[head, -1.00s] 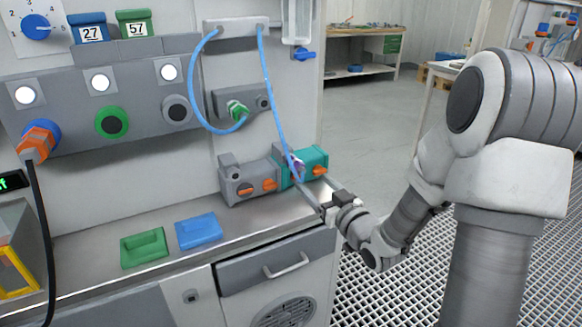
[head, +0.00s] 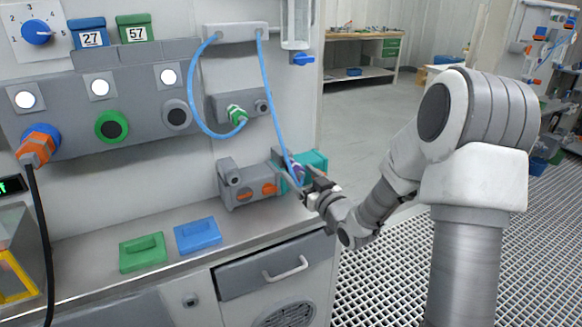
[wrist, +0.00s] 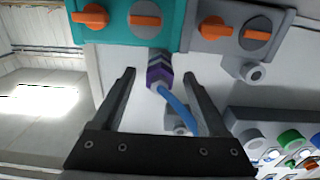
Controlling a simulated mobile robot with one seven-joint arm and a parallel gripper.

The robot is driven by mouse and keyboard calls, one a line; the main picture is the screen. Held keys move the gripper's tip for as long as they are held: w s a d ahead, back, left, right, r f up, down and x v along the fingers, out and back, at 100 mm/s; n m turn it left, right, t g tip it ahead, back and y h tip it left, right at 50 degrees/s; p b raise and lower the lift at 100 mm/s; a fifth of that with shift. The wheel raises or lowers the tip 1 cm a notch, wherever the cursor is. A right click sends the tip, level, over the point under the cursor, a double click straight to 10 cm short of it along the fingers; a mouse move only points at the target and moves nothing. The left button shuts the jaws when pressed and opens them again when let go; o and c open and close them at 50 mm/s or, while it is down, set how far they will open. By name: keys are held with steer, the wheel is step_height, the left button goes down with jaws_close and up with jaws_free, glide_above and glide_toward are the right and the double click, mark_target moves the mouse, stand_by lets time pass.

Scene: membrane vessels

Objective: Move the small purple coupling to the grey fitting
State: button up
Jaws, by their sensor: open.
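The small purple coupling (head: 298,169) is at the end of a blue hose, at the front of the teal block (head: 317,160). In the wrist view the coupling (wrist: 159,70) appears between my fingertips, with clear gaps to both fingers. My gripper (wrist: 160,76) is open and empty; in the head view my gripper (head: 308,181) is close to the coupling and partly covers the teal block. A grey fitting (head: 232,177) sits on the grey block left of the teal one. This fitting (wrist: 255,73) is on the right in the wrist view, with its round end free.
The blue hose (head: 270,90) hangs from a wall bracket. Orange knobs (head: 270,188) project from the blocks. Green (head: 142,252) and blue (head: 197,235) plates lie on the counter.

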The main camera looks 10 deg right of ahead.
mark_target(302, 177)
steer(key=shift+x, duration=0.95)
steer(key=shift+b, duration=0.7)
stand_by(0.4)
steer(key=shift+c, duration=0.2)
jaws_close()
steer(key=shift+s, duration=0.1)
steer(key=shift+b+v, duration=0.3)
steer(key=shift+v, duration=2.6)
steer(key=shift+f, duration=0.1)
